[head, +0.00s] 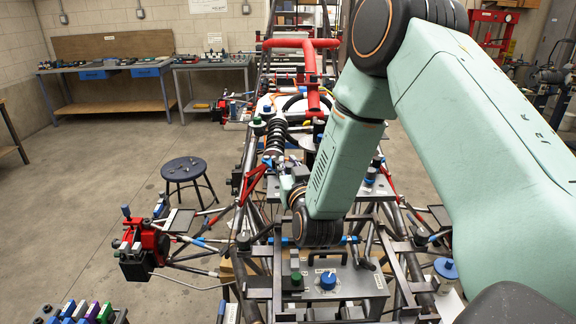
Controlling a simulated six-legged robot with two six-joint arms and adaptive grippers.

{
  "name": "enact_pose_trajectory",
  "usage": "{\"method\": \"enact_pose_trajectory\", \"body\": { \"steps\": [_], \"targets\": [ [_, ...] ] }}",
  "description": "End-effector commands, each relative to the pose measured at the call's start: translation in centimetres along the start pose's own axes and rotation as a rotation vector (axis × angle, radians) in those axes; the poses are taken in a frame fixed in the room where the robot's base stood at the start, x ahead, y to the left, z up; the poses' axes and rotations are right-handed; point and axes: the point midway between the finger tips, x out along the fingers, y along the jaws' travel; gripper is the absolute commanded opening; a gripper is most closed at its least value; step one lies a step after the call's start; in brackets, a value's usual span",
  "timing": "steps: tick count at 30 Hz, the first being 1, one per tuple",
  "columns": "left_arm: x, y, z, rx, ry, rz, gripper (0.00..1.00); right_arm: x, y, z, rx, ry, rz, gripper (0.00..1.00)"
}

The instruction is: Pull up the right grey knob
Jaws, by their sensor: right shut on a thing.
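My right arm comes in from the right and reaches down over the middle of the tube chassis (388,262). My right gripper (273,166) is small in view beyond the dark wrist, low beside a black coil spring. Its fingers are partly hidden by the wrist and the chassis parts. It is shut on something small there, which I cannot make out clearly. I cannot pick out the right grey knob with certainty; my arm covers much of this area. My left gripper is not in view.
A grey control box (345,290) with a blue knob (328,280) and a green knob (296,279) sits on the chassis in front. A red upright frame (311,75) stands behind. A round stool (184,169) stands at the left, with open floor around it. Workbenches (108,70) line the back wall.

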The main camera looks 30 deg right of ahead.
Motion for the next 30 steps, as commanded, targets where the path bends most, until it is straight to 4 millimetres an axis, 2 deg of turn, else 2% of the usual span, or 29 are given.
{"method": "enact_pose_trajectory", "body": {
  "steps": [2, 3, 12, 23, 26, 30],
  "targets": [
    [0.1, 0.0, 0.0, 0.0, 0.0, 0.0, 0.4, 0.1, 0.0, -0.4, 0.002, 0.013, 0.0, 0.0],
    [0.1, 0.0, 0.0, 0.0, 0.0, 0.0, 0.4, 0.1, 0.0, -0.4, 0.002, 0.014, 0.0, 0.2],
    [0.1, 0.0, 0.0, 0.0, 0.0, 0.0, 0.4, 0.1, -0.1, -0.3, 0.002, 0.011, -0.001, 0.45],
    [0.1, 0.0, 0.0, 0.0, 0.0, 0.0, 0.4, -0.2, -0.1, -0.2, 0.001, 0.008, -0.001, 0.46],
    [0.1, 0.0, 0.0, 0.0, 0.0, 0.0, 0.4, -1.2, -0.1, -0.1, 0.001, 0.007, -0.001, 0.46],
    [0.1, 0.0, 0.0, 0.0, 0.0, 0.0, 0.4, -3.7, -0.1, -0.1, 0.001, 0.005, -0.003, 0.46]
  ]
}}
